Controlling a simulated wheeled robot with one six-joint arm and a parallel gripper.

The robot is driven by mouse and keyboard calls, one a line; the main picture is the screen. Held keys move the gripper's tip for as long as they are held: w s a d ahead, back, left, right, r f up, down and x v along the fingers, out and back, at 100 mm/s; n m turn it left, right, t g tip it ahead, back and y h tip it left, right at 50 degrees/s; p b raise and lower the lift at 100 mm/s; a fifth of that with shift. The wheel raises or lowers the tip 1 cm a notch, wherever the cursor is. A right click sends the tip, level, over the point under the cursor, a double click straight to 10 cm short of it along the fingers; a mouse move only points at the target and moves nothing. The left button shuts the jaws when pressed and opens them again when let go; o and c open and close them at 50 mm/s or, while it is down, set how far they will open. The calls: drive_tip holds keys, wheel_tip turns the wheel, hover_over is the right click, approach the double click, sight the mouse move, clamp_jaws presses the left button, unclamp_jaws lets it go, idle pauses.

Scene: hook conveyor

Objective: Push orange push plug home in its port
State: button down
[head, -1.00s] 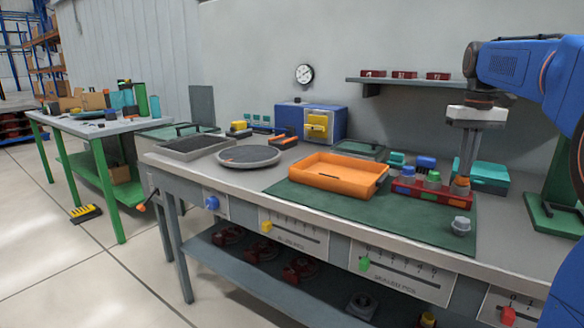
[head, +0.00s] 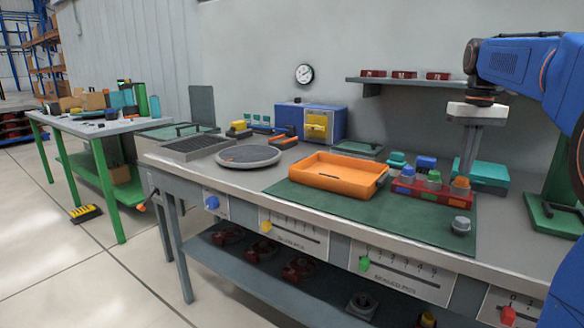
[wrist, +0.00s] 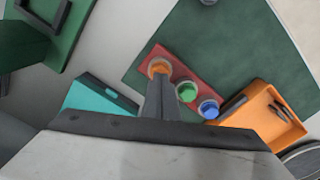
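The orange push plug (head: 461,183) sits in the right end of the red port block (head: 428,196). In the wrist view the fingertips (wrist: 160,80) lie right by the plug's edge. I cannot tell whether they touch it, and the plug's seating depth is hidden.
An orange tray (head: 335,178) stands left of the block on the green mat (head: 400,215). A teal box (head: 490,177) is behind on the right. A loose grey knob (head: 461,226) stands in front. A wall shelf (head: 415,82) hangs behind the arm.

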sight(463, 178)
drive_tip(key=shift+r, duration=2.8)
